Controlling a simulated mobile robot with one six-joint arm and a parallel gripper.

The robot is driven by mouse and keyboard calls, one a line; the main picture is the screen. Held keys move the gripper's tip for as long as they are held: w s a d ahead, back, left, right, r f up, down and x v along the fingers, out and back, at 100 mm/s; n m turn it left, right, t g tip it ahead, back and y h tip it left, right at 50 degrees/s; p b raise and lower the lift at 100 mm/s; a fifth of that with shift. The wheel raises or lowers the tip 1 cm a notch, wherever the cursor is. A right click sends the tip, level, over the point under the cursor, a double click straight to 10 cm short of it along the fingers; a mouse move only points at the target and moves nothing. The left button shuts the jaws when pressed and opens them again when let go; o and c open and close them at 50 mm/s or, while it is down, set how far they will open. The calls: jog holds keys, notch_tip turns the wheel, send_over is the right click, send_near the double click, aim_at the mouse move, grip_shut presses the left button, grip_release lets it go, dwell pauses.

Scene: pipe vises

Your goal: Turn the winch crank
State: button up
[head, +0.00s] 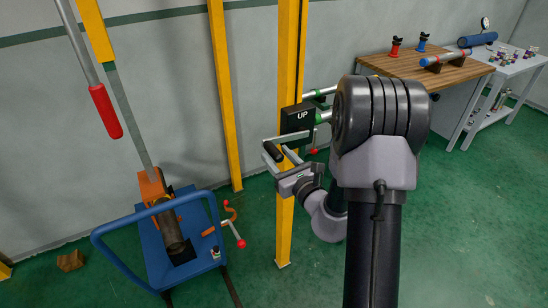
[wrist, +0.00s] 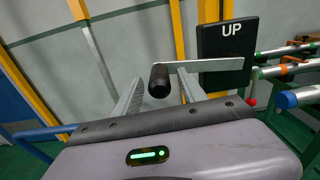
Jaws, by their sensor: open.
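The winch crank has a flat grey arm (wrist: 215,64) running from the black UP box (wrist: 227,45) to a short black handle (wrist: 159,81). In the head view the handle (head: 272,152) is beside the yellow post, left of the UP box (head: 297,118). My gripper (wrist: 161,76) is open, and its two fingers stand on either side of the handle in the wrist view. In the head view my gripper (head: 277,158) is at the handle, partly in front of the post. I cannot tell whether a finger touches the handle.
A yellow post (head: 286,225) stands close to my gripper. A blue cart (head: 182,262) holding a pipe is at the lower left. Pipes on a rack (wrist: 287,72) stick out right of the UP box. A wooden workbench (head: 465,76) stands at the back right.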

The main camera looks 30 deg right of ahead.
jog(key=shift+w, duration=1.1)
grip_shut()
dwell(0.6)
